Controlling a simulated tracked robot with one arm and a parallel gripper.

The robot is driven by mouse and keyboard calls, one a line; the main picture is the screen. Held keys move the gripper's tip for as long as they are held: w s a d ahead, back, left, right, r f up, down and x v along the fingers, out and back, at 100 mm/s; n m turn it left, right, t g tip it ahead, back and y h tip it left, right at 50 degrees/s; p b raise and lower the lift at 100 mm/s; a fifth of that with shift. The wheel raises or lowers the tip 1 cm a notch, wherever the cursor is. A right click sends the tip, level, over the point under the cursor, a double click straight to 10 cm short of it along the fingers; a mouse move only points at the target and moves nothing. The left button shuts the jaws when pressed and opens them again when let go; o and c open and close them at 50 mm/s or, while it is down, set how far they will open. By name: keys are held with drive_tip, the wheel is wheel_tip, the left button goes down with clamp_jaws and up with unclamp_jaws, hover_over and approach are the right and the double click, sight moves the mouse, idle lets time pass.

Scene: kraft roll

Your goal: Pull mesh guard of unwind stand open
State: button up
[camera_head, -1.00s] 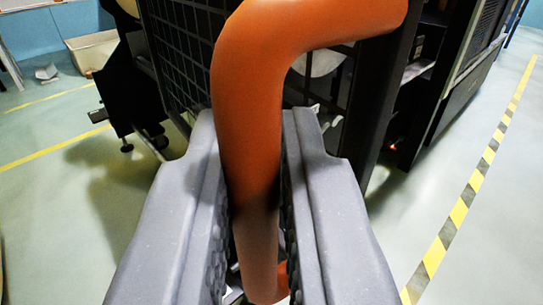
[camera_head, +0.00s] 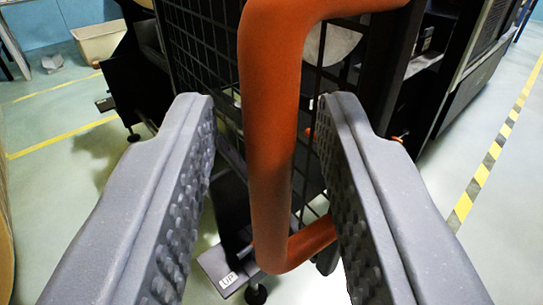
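The orange handle (camera_head: 268,130) is a thick bent bar on the front of the black mesh guard (camera_head: 203,50). It runs upright through the middle of the head camera view, and its lower end bends back toward the guard. My gripper (camera_head: 265,105) is open, with one grey padded finger on each side of the handle. The guard's lower part is partly hidden behind the handle and fingers.
Black machine frames (camera_head: 480,60) stand at the right. A beige bin (camera_head: 98,42) stands at the back left. A labelled foot plate (camera_head: 226,272) lies low near the handle.

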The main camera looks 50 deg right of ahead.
drive_tip(key=p+v, duration=0.1)
drive_tip(key=v, duration=1.2)
drive_tip(key=shift+s, duration=0.15)
drive_tip(key=shift+a, duration=0.15)
